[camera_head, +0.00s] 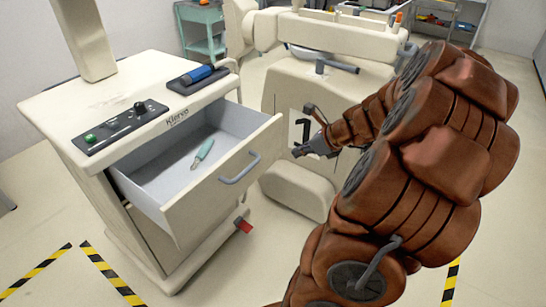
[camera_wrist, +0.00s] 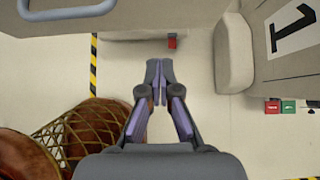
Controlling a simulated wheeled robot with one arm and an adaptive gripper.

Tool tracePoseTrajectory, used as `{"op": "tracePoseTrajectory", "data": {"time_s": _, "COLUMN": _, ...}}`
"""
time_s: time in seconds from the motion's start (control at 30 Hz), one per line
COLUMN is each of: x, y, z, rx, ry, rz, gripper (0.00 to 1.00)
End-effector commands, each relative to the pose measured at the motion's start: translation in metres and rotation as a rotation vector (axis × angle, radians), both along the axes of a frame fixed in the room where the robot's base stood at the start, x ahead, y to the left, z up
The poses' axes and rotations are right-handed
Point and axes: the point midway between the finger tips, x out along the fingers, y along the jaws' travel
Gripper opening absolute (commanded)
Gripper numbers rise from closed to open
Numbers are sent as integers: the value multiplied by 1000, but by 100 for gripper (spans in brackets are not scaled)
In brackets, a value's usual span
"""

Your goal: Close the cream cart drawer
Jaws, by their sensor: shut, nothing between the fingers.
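The cream cart (camera_head: 60,107) stands at the left in the head view. Its top drawer (camera_head: 207,201) is pulled well out toward the right, with a teal-handled tool (camera_head: 203,153) lying inside. The drawer's grey bar handle (camera_head: 240,168) is on its front face; it also shows at the top left of the wrist view (camera_wrist: 68,13). My gripper (camera_head: 299,151) is to the right of the drawer front, apart from the handle. In the wrist view my gripper (camera_wrist: 159,64) has its fingertips together with nothing between them.
A large cream machine (camera_head: 284,88) with a "1" label stands right behind my gripper. A blue-black device (camera_head: 198,78) and a control panel (camera_head: 120,127) are on the cart top. A red pedal (camera_head: 243,225) sits low at the cart base. Yellow-black tape (camera_head: 110,272) marks the floor.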

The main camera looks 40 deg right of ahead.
Motion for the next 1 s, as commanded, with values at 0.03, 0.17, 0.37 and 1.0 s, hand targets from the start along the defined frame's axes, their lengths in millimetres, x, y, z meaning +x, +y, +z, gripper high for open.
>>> {"op": "tracePoseTrajectory", "data": {"time_s": 0.03, "x": 0, "y": -2, "z": -2, "rx": 5, "ry": -1, "rz": -11, "gripper": 0}}
{"op": "tracePoseTrajectory", "data": {"time_s": 0.17, "x": 9, "y": -1, "z": -10, "rx": 8, "ry": -1, "rz": -15, "gripper": 0}}
{"op": "tracePoseTrajectory", "data": {"time_s": 0.37, "x": 31, "y": 5, "z": -33, "rx": 9, "ry": 0, "rz": -11, "gripper": 0}}
{"op": "tracePoseTrajectory", "data": {"time_s": 1.0, "x": 99, "y": 22, "z": -71, "rx": 4, "ry": 1, "rz": -8, "gripper": 0}}
